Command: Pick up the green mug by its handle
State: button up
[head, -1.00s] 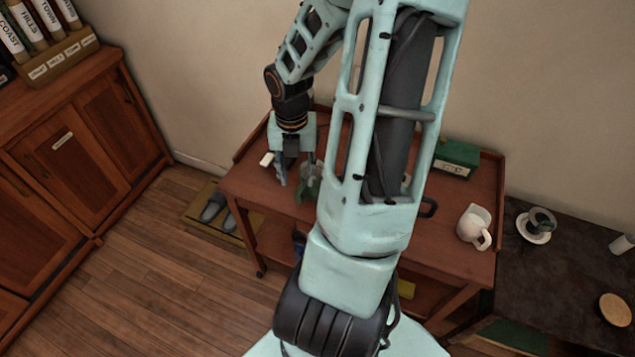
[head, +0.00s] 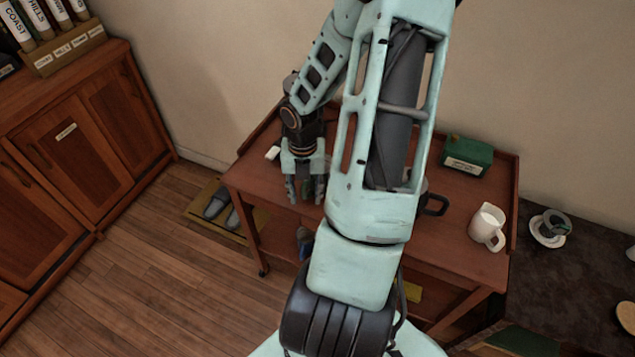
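My gripper (head: 305,190) points down over the left part of the wooden cart, with its fingers apart. I see nothing clearly held between them. No green mug shows plainly; the green shape seen by the fingers earlier is now hidden behind my gripper or arm. A small grey-green cup (head: 555,222) on a white saucer (head: 545,241) stands on the dark counter at the right, far from my gripper.
The cart top (head: 455,215) also bears a white jug (head: 487,227), a green box (head: 467,155), a dark pot handle (head: 436,206) and a small white item (head: 272,153). My arm hides the cart's middle. A wooden cabinet (head: 75,150) stands left.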

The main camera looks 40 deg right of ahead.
jog(key=shift+f, duration=0.1)
jog(key=shift+c, duration=0.4)
grip_shut()
jog(key=shift+r, duration=0.4)
notch_tip(320, 180, up, 2)
jog(key=shift+r+p, duration=0.1)
jog(key=shift+p, duration=0.65)
jog(key=s+a+r+p, duration=0.2)
jog(key=s+r+p, duration=0.2)
jog(key=s+r, duration=0.6)
jog(key=shift+s+a, duration=0.35)
jog(key=shift+s, duration=1.35)
